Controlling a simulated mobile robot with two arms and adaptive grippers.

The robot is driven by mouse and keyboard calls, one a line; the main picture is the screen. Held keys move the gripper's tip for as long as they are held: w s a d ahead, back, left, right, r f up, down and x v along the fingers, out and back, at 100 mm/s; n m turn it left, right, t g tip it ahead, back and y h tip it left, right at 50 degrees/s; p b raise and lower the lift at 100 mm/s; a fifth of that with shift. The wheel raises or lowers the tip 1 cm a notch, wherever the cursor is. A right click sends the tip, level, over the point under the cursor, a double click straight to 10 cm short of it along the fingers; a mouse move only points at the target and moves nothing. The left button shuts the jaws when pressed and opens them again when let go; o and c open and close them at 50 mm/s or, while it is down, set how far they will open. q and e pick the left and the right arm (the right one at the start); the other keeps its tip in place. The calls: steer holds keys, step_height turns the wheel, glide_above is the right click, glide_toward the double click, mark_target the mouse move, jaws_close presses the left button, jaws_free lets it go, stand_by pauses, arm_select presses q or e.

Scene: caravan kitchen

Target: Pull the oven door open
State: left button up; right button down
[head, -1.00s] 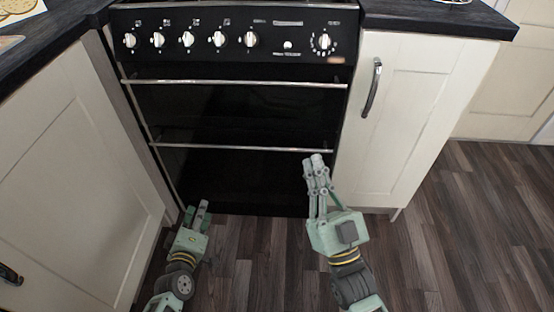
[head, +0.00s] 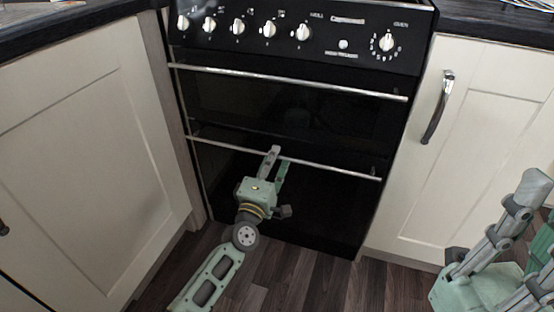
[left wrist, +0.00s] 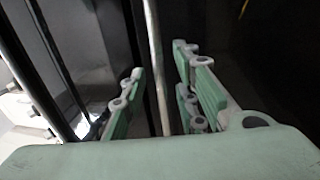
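The black oven (head: 300,110) stands between white cabinets with its doors closed. It has an upper silver handle bar (head: 290,81) and a lower silver handle bar (head: 330,168). My left gripper (head: 276,163) is at the lower bar, left of its middle. In the left wrist view a silver bar (left wrist: 156,70) runs between the two spread fingers of my left gripper (left wrist: 160,88), with gaps on both sides. My right gripper (head: 535,225) is at the right edge of the head view, in front of the right cabinet, its fingers apart and empty, partly cut off by the frame.
A white cabinet (head: 90,150) stands close on the left. Another white cabinet door (head: 480,140) with a metal handle (head: 438,108) is on the right. Oven knobs (head: 302,32) line the top panel. Wooden floor (head: 320,280) is open in front of the oven.

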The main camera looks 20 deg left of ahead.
arm_select(q)
steer(key=shift+w+r, duration=0.15)
steer(key=shift+w, duration=0.55)
jaws_close()
